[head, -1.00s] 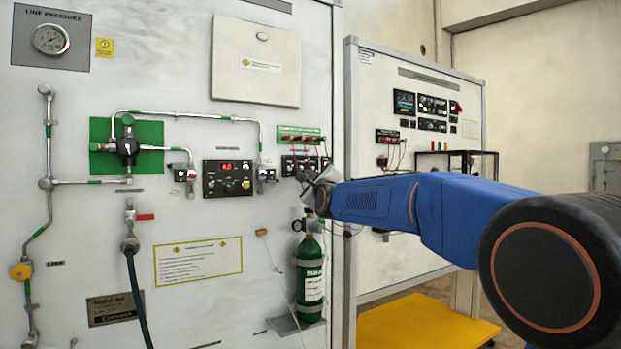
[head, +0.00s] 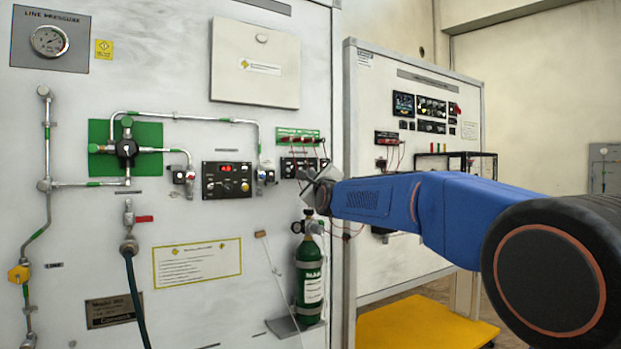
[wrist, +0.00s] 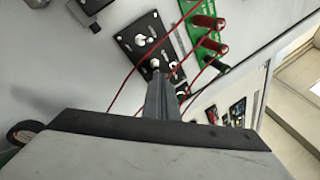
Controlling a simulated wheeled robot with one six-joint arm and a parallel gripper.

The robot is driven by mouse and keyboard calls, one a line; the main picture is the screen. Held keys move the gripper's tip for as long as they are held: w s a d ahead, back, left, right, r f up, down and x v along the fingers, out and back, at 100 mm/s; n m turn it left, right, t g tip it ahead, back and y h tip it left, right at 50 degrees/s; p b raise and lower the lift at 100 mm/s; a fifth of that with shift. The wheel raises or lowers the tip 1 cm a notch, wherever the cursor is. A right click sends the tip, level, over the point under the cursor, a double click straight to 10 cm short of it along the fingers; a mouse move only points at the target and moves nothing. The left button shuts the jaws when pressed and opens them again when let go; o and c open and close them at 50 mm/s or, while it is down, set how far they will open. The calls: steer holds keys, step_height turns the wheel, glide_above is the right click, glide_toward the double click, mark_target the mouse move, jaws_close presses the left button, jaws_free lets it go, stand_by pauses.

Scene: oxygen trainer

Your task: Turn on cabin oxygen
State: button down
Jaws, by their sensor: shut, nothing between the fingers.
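My gripper (wrist: 160,82) is shut and empty. In the wrist view its fingertips are at a small black panel (wrist: 148,42) with pale knobs or toggles, close to a light-coloured knob at the panel's lower edge. I cannot tell whether they touch. In the head view this black panel (head: 290,166) sits under a green strip (head: 298,137), partly hidden by my gripper (head: 313,180). Red leads run from red plugs (wrist: 208,22) on the green strip past the fingers. A green oxygen cylinder (head: 309,280) stands below. Which control is the cabin oxygen one cannot be read.
Left of my gripper are a black panel with a red display (head: 227,180), metal piping with a valve (head: 127,148) on a green plate, and a pressure gauge (head: 49,40). A second panel board (head: 415,80) stands to the right, with a yellow platform (head: 420,325) below it.

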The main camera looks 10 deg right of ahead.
steer(key=shift+s+r, duration=0.1)
steer(key=shift+r, duration=0.3)
steer(key=shift+s, duration=0.1)
steer(key=v, duration=1.7)
steer(key=shift+s+a+f, duration=0.1)
steer(key=shift+f, duration=0.05)
